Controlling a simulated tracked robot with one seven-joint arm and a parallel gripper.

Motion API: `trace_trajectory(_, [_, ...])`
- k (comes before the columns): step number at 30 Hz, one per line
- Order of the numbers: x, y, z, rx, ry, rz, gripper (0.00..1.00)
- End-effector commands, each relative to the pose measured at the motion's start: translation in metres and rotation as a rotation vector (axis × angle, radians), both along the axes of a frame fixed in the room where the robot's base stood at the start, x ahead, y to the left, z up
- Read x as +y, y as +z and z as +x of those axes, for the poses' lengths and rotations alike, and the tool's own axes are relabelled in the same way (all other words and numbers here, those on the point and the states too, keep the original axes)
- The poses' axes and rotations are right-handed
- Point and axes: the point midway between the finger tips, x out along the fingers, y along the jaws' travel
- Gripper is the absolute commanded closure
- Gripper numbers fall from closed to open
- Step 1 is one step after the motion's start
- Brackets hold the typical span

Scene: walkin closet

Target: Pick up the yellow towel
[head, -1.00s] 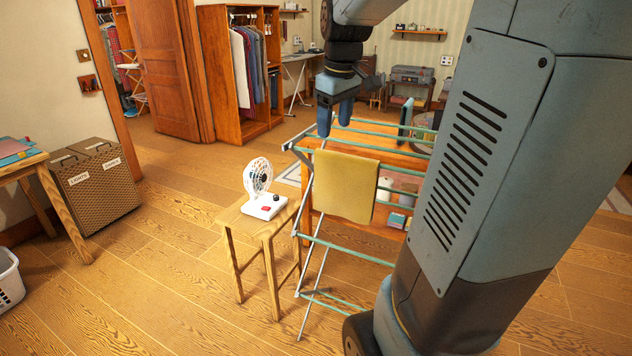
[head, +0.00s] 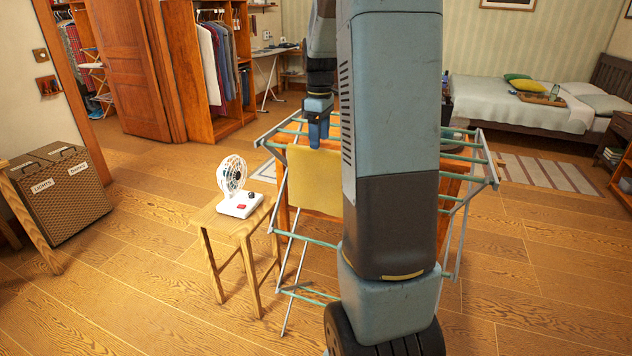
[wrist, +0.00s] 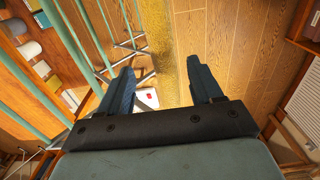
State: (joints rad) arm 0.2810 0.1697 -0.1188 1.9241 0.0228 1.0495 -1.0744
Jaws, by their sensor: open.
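The yellow towel (head: 314,182) hangs over a green rail of the drying rack (head: 300,240), and my arm hides its right part in the head view. My gripper (head: 317,143) points down at the towel's top edge. In the wrist view my gripper (wrist: 163,82) is open, with its two fingers well apart. The towel (wrist: 168,50) shows there as a narrow strip seen nearly edge-on, lined up with the gap between the fingers. I cannot tell whether the fingers touch it.
A wooden stool (head: 237,222) with a white fan (head: 236,190) stands left of the rack. A laundry hamper (head: 62,195) is at the far left, a bed (head: 510,100) at the back right. Other rack rails run close to my gripper.

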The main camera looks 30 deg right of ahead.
Motion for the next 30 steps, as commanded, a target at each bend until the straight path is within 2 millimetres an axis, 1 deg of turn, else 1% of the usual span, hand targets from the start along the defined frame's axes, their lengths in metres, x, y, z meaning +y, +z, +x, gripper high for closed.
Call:
trace_trajectory(1, [0.0, -0.009, -0.001, 0.003, 0.0, 0.001, 0.35])
trace_trajectory(3, [0.0, -0.019, -0.001, 0.003, 0.0, 0.001, 0.35])
trace_trajectory(6, [0.0, -0.029, -0.001, 0.001, 0.0, 0.0, 0.35])
trace_trajectory(13, [0.001, -0.041, -0.001, 0.001, -0.001, 0.001, 0.35])
trace_trajectory(21, [0.003, -0.076, -0.005, 0.002, -0.001, 0.001, 0.35])
trace_trajectory(25, [0.003, -0.085, -0.005, 0.001, -0.002, 0.001, 0.35])
trace_trajectory(30, [0.003, -0.086, -0.004, -0.001, -0.002, 0.001, 0.35])
